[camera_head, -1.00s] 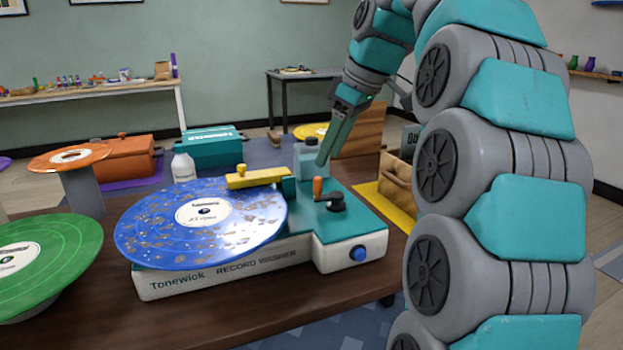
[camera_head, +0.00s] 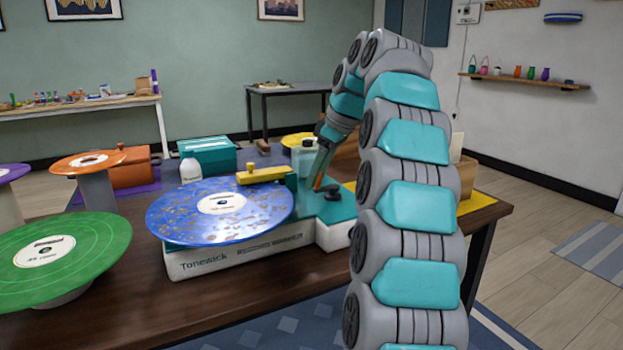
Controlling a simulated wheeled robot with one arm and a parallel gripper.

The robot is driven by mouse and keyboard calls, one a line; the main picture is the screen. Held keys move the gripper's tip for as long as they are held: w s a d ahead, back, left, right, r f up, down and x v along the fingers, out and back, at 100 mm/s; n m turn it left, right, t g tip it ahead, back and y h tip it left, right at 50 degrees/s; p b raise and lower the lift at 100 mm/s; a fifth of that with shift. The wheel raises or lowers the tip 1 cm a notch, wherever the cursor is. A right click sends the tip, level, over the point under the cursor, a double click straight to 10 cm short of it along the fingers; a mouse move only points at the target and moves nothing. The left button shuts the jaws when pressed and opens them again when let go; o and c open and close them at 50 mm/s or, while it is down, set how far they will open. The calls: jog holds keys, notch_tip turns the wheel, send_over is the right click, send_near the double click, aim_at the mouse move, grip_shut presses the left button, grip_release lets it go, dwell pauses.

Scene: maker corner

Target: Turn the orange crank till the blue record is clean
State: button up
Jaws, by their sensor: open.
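The blue record (camera_head: 232,219) lies on the white and teal record washer (camera_head: 195,262), with brown specks of dirt scattered over it. A yellow brush bar (camera_head: 262,175) reaches over its far edge. The crank's orange handle (camera_head: 319,183) shows as a small sliver at the washer's right side, beside its dark hub (camera_head: 333,193). My gripper (camera_head: 318,180) is open and points down at the handle, its fingers overlapping it in the picture. Whether they touch the handle cannot be told. My arm hides the washer's right end.
A green record (camera_head: 50,262) stands at the left, with an orange record (camera_head: 88,162) on a stand behind it. The table's front right is bare.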

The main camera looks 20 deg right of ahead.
jog(key=shift+f, duration=0.1)
grip_shut()
dwell(0.5)
